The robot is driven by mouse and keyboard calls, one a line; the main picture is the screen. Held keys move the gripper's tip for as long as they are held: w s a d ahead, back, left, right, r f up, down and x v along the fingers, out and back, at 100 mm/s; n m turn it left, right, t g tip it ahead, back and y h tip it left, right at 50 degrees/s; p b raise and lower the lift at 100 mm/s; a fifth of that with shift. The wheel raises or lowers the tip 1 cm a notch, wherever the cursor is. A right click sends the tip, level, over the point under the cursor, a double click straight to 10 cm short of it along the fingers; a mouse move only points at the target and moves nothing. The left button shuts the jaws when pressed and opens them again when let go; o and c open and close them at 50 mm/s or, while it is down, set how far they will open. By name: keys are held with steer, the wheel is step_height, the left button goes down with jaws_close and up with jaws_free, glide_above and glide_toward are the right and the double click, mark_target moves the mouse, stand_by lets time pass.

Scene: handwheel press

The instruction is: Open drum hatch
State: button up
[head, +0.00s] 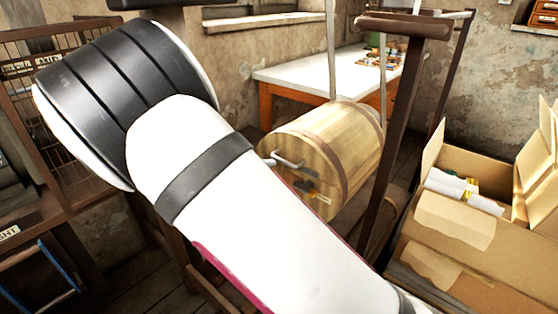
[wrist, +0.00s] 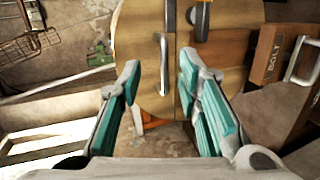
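The wooden drum (head: 335,145) hangs in its stand in the head view, its round end face toward the left. In the wrist view the round wooden face (wrist: 220,70) fills the upper middle, with a vertical seam. A metal bar handle (wrist: 163,65) stands upright just left of the seam. My gripper (wrist: 160,61) is open, with teal-padded fingers on either side of the handle, apart from it. My arm hides my gripper in the head view.
A dark post of the stand (head: 400,120) rises right of the drum. An open cardboard box (head: 480,245) fills the right front. A white-topped table (head: 295,75) stands behind. In the wrist view a brown box marked BOLT (wrist: 275,60) lies to the right.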

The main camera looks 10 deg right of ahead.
mark_target(284, 161)
steer(key=shift+n+t, duration=0.6)
steer(key=shift+t, duration=0.3)
steer(key=w+d+f, duration=0.1)
steer(key=w+d, duration=0.1)
steer(key=w, duration=0.1)
steer(key=w+d+f+b, duration=0.1)
steer(key=w+d+f, duration=0.1)
steer(key=w+d, duration=0.1)
steer(key=w+d+f+b, duration=0.1)
steer(key=w+d, duration=0.1)
steer(key=w, duration=0.1)
steer(key=shift+w+d+f, duration=0.25)
steer(key=shift+w+d, duration=0.15)
jaws_close()
